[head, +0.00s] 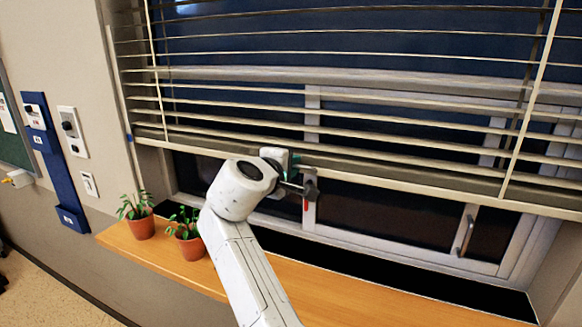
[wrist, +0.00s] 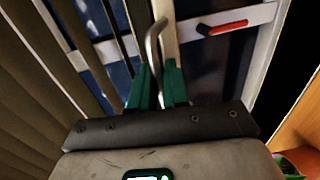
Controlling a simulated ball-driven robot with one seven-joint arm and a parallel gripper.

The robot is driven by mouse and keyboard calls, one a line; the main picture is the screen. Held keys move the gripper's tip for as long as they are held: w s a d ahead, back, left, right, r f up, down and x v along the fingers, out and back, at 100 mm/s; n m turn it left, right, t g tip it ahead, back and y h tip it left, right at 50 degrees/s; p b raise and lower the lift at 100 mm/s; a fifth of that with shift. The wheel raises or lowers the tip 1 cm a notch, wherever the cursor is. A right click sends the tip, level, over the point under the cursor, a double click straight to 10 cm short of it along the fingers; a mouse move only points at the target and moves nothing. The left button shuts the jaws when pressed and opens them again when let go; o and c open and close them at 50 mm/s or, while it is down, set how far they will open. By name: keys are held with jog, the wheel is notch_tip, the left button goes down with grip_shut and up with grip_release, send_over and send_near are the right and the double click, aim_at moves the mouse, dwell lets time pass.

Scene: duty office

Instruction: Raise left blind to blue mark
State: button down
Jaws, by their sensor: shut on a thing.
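The left blind (head: 340,122) hangs across the window with its pale slats spread apart. Its bottom rail (head: 400,186) hangs above the sill, leaving a strip of window open below. My gripper (head: 297,172) is at the bottom rail. In the wrist view, the green fingers (wrist: 156,88) are shut on a bent metal handle (wrist: 153,42), which rises between them beside the pale rail (wrist: 164,14). Where the handle joins the rail is not clear. My arm hides part of the rail in the head view.
A wooden sill (head: 310,285) runs below the window, with two potted plants (head: 137,218) (head: 187,236) at its left. A red-tipped window latch (wrist: 225,28) is close to the fingers. A blue panel (head: 57,165) and switches (head: 72,130) are on the left wall.

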jog(key=c, duration=1.3)
grip_release()
jog(key=b+v, duration=0.2)
jog(key=v, duration=0.9)
jog(key=shift+b, duration=0.4)
